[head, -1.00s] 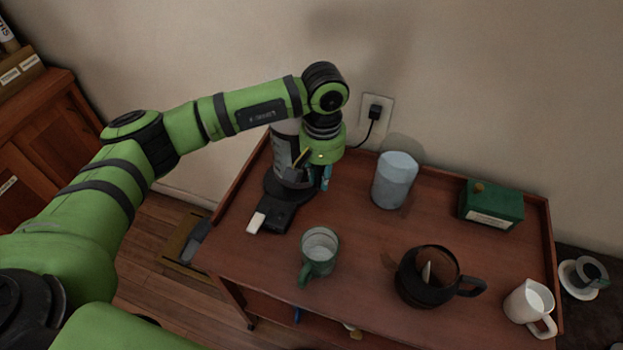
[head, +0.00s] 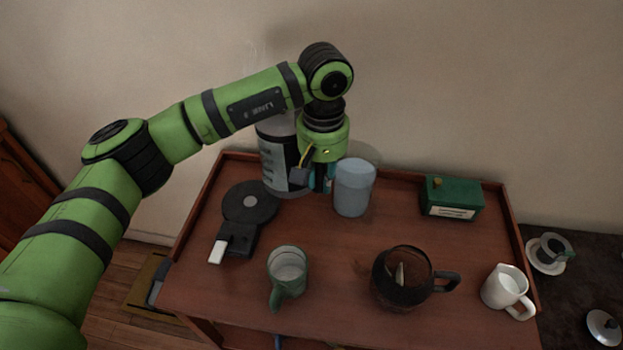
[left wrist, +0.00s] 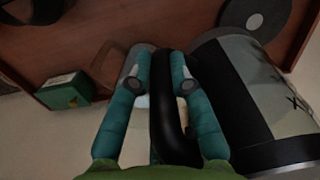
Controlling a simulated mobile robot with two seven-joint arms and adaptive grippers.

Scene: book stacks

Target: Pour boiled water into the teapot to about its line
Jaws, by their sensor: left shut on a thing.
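My left gripper (head: 318,178) is shut on the black handle of the kettle (head: 276,160), a silver and black vessel with a clear window strip. The kettle is upright, off its round black base (head: 248,205), behind and right of it. In the left wrist view both teal fingers (left wrist: 160,85) close around the handle, and the kettle body (left wrist: 255,100) fills the right side. The dark glass teapot (head: 388,290) stands open on the trolley, front right of the kettle, with a pale thing inside. Its line cannot be made out. My right gripper is out of view.
The wooden trolley (head: 330,250) has raised edges. A bluish canister (head: 354,190) stands close right of my gripper. A green mug (head: 287,268) is in front, a green box (head: 452,198) back right, a white jug (head: 507,288) right. A cup and saucer (head: 550,253) sit beyond.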

